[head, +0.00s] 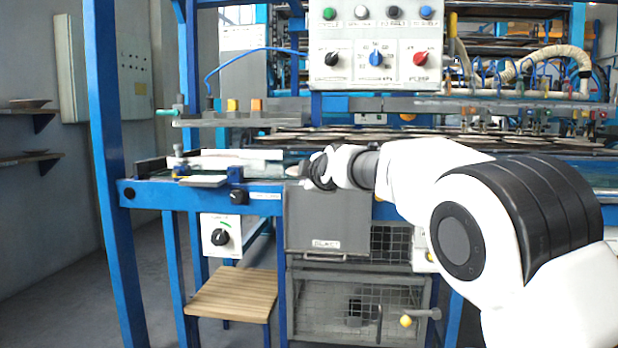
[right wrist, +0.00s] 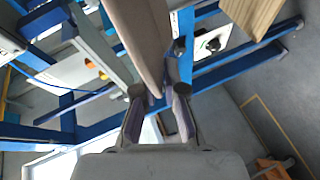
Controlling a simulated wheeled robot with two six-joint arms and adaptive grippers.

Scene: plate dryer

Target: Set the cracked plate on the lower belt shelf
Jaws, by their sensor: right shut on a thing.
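My right gripper (right wrist: 154,97) is shut on a beige-grey plate (right wrist: 142,38), seen nearly edge-on in the right wrist view. The plate extends away from the fingers, and no crack can be made out on it. In the head view my right gripper (head: 308,170) is in front of the machine's front ledge, and the plate in it cannot be made out clearly. Two dark shelves are on the left wall, the lower one (head: 22,161) under the upper one (head: 42,115). Each bears a small dish-like thing. My left gripper is not in view.
A blue frame post (head: 103,150) stands between the wall shelves and the machine. A control box (head: 375,50) hangs above the belt area. A wooden stool (head: 232,293) and a wire cage (head: 350,300) stand below. Floor at the left is clear.

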